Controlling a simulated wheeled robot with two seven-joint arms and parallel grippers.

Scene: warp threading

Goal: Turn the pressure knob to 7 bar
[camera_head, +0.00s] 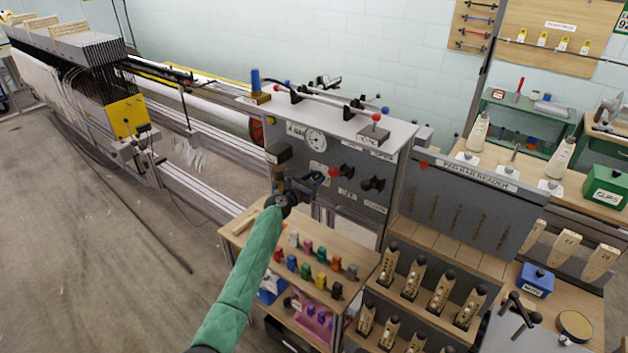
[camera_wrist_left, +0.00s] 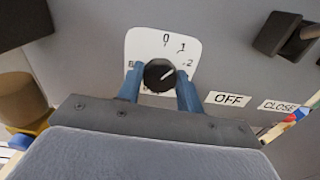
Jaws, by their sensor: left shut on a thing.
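The black round knob (camera_wrist_left: 159,75) sits on a white dial plate (camera_wrist_left: 143,44) marked 0, 1 and 2, with a partly hidden mark at its left. The white line on the knob points up and right, roughly between 1 and 2. My left gripper (camera_wrist_left: 159,88) is shut on the knob, one blue finger on each side. In the head view my left gripper (camera_head: 316,179) is at the grey panel (camera_head: 350,155), in front of the dial plate, and the knob is hidden there. A round gauge (camera_head: 315,141) is above it; its reading is too small to tell. My right gripper is out of view.
OFF (camera_wrist_left: 230,99) and CLOSE (camera_wrist_left: 283,105) labels are right of the dial. A red-tipped lever (camera_head: 338,171) and a black handle (camera_head: 373,183) stick out of the panel right of my gripper. A shelf (camera_head: 355,262) with coloured pegs is below.

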